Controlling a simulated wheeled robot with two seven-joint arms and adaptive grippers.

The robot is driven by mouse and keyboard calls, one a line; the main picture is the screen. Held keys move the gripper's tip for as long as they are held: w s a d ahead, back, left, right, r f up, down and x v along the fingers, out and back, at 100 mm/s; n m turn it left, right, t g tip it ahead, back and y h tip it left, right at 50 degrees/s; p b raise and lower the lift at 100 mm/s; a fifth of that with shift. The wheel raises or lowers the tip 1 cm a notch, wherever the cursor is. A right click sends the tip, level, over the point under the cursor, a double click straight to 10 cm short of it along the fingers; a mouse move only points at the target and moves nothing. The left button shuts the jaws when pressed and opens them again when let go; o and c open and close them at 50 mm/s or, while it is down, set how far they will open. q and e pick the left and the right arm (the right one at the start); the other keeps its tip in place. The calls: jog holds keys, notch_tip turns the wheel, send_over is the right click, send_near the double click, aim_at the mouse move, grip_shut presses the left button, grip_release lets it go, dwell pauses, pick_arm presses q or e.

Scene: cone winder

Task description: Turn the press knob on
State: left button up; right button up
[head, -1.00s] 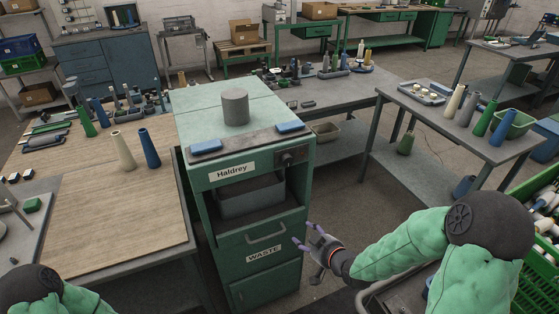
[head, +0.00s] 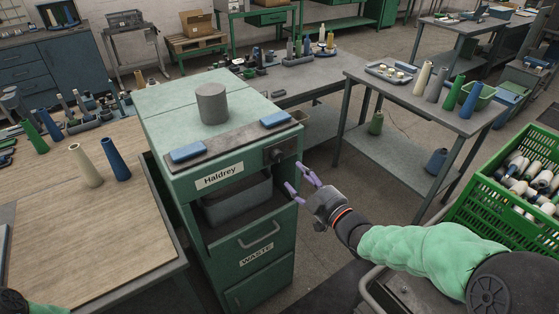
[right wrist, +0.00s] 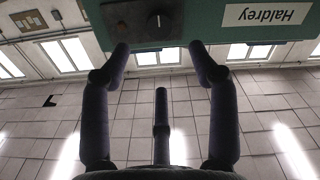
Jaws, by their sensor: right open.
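The press is a green cabinet (head: 160,105) labelled "Haldrey", with a grey cylinder (head: 212,103) on top. Its knob (head: 277,154) is a small dark part on a dark plate at the upper right of the front. In the right wrist view, which is upside down, the knob (right wrist: 158,20) shows on its dark plate at the top, beyond the fingertips. My right gripper (head: 295,176) is open and empty, a little below and to the right of the knob, apart from it. The knob's exact turn is too small to tell. My left gripper is out of view.
Two blue pads (head: 188,152) lie on the press's front ledge. The handled WASTE drawer (head: 262,237) is below. A wooden table (head: 70,215) with cones adjoins at left. A green crate of bobbins (head: 485,205) stands at right. Open floor lies between press and right table (head: 385,105).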

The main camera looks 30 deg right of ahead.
aim_at(279, 158)
jog(key=w, duration=0.3)
jog(key=w+b, duration=0.1)
jog(key=w, duration=0.2)
jog(key=w+b, duration=0.1)
jog(key=w, duration=0.2)
jog(key=shift+w+a, duration=0.2)
jog(key=shift+a, duration=0.2)
jog(key=c, duration=1.1)
